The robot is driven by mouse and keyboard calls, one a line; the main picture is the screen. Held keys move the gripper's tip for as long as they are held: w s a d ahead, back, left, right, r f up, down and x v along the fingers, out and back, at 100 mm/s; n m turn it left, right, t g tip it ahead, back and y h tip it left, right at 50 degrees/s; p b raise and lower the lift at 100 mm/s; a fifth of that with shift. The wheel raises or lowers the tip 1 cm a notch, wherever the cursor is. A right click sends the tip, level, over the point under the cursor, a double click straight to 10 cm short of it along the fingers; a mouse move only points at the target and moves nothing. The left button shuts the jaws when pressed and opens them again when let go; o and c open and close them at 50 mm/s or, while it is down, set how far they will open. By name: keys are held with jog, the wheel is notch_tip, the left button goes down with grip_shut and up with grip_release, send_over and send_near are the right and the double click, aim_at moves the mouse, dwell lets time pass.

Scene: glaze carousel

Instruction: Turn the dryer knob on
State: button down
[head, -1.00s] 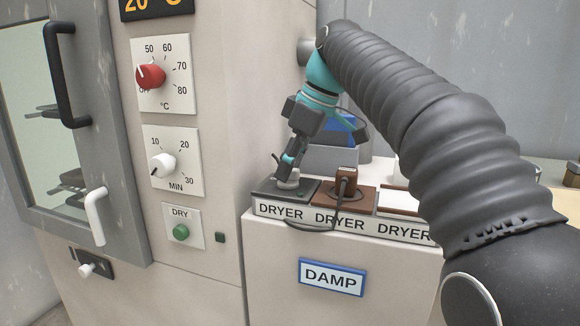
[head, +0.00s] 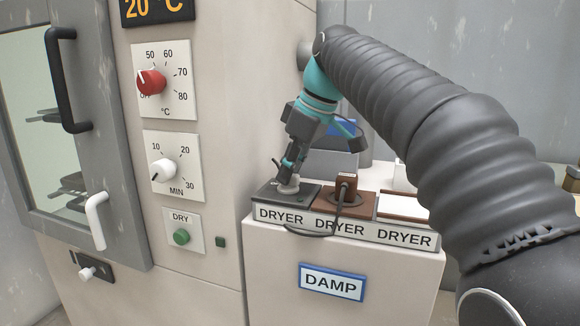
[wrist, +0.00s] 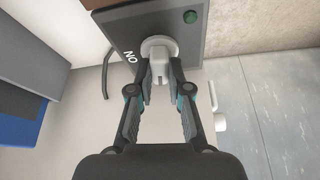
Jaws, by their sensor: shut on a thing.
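The white dryer knob (wrist: 158,68) stands on a round base on a dark panel (wrist: 120,22), which carries the word ON beside the knob and a green lamp (wrist: 190,17). In the head view this dark panel (head: 266,192) is the leftmost on the ledge, above a DRYER label (head: 281,215). My gripper (wrist: 160,75) has its fingers closed on the two sides of the knob's grip. In the head view the gripper (head: 290,180) comes down over the knob (head: 288,187) and partly hides it.
A brown panel with a plug and cord (head: 345,190) sits just right of the dark one. A cabinet at left has a red dial (head: 151,82), a white dial (head: 162,169) and a green DRY button (head: 181,237). A DAMP sign (head: 331,283) is below the ledge.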

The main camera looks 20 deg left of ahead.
jog(key=m+p, duration=0.1)
jog(key=m, duration=0.1)
jog(key=m+t+h+p, duration=0.1)
jog(key=m, duration=0.2)
jog(key=shift+s+a+r+t, duration=0.1)
jog(key=shift+s+t, duration=0.1)
jog(key=shift+t, duration=0.1)
jog(key=shift+m+t+h+p, duration=0.35)
jog(key=shift+m+p, duration=0.15)
jog(key=shift+m, duration=0.75)
jog(key=shift+m+t+h+p, duration=0.25)
jog(key=shift+m+h+p, duration=0.15)
jog(key=shift+m, duration=0.85)
jog(key=shift+f, duration=0.2)
jog(key=c, duration=1.1)
grip_release()
jog(key=shift+a, duration=0.1)
jog(key=shift+r, duration=0.15)
jog(key=v, duration=1.1)
jog(key=shift+s+r, duration=0.25)
jog(key=shift+r, duration=0.1)
